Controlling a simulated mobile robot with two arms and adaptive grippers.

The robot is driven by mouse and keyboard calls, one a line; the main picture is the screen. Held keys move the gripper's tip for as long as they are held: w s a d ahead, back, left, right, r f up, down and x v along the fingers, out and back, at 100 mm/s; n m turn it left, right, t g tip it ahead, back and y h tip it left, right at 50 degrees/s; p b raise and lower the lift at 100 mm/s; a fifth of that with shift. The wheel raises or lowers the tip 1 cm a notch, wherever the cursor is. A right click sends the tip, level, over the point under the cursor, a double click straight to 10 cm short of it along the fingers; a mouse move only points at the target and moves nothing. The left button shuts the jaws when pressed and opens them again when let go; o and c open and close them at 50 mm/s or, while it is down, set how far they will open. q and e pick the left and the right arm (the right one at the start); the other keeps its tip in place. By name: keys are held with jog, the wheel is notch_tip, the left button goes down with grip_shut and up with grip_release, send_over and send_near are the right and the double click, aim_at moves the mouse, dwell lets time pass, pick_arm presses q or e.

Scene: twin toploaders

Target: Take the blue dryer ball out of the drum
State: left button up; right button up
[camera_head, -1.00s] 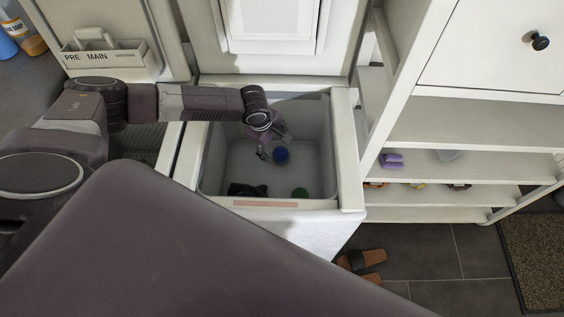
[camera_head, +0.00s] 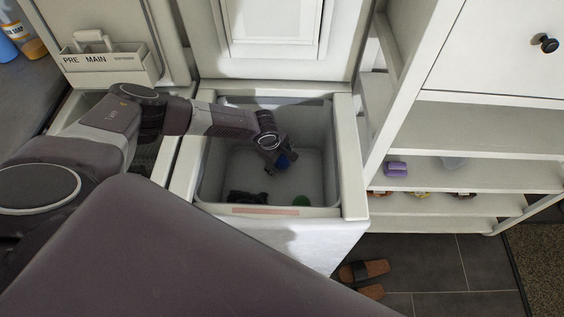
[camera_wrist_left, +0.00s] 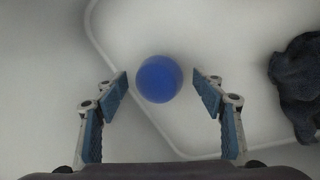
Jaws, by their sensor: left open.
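The blue dryer ball (camera_head: 283,161) lies inside the open drum (camera_head: 227,170) of the right-hand toploader. In the left wrist view the blue ball (camera_wrist_left: 159,79) sits between and just beyond the tips of my left gripper (camera_wrist_left: 161,85). There is a gap between the ball and each finger pad, and the fingers are spread. In the head view my left gripper (camera_head: 277,165) reaches down into the drum and partly covers the ball. My right gripper is not in view.
A dark cloth (camera_head: 247,197) and a green ball (camera_head: 301,200) lie on the drum floor. The cloth also shows in the left wrist view (camera_wrist_left: 300,85). The drum's walls and front rim (camera_head: 265,211) surround the gripper. A white shelf unit (camera_head: 440,137) stands to the right.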

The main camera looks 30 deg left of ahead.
pick_arm(q)
jog(key=shift+c, duration=0.3)
jog(key=c, duration=1.1)
jog(key=shift+r, duration=0.6)
notch_tip(320, 180, up, 18)
jog(key=p, duration=0.1)
notch_tip(320, 180, up, 16)
jog(key=p, duration=1.9)
send_over(281, 158)
jog(key=shift+s, duration=0.1)
jog(key=shift+b, duration=0.35)
